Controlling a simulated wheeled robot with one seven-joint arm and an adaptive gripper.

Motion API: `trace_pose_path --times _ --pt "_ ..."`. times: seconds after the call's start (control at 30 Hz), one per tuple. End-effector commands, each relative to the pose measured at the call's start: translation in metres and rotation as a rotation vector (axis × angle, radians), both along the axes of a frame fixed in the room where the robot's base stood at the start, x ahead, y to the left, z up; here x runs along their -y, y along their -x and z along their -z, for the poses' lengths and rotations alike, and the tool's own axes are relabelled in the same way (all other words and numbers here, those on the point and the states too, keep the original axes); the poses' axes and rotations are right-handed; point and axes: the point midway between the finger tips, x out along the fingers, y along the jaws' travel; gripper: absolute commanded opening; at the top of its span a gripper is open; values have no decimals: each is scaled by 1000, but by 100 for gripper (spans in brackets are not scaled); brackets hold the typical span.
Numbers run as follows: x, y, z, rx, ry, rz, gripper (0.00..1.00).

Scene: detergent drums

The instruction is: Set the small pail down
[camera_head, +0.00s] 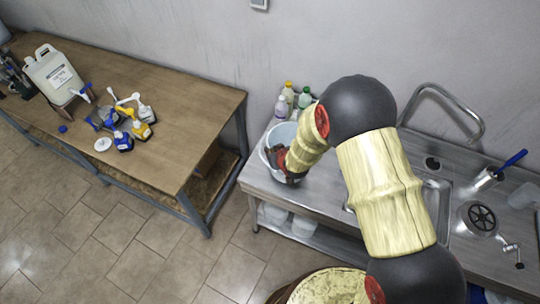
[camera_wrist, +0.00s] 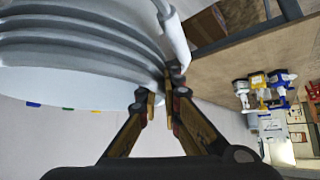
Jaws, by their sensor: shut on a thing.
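The small pail (camera_head: 271,139), pale blue-white, is at the left end of the steel counter in the head view, partly hidden by my gripper and arm. I cannot tell whether its base touches the counter. In the wrist view its ribbed wall (camera_wrist: 70,55) fills the upper left. My gripper (camera_head: 284,168) is at the pail's near side. In the wrist view my gripper (camera_wrist: 166,92) is shut at the pail's edge, and the exact part between the fingertips is hard to make out.
Several bottles (camera_head: 288,95) stand just behind the pail by the wall. The steel counter (camera_head: 330,175) has a sink and tap to the right. White tubs (camera_head: 303,226) sit on its lower shelf. A wooden table (camera_head: 190,110) with a jug (camera_head: 55,75) and small bottles stands left, across a gap.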

Motion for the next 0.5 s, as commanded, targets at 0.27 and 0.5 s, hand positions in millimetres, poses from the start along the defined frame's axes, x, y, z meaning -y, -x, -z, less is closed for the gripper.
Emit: trace_pose_path --times 0.27,0.5 --pt "-5 -7 17 -4 2 0 0" --pt "-6 -8 38 1 0 0 0"
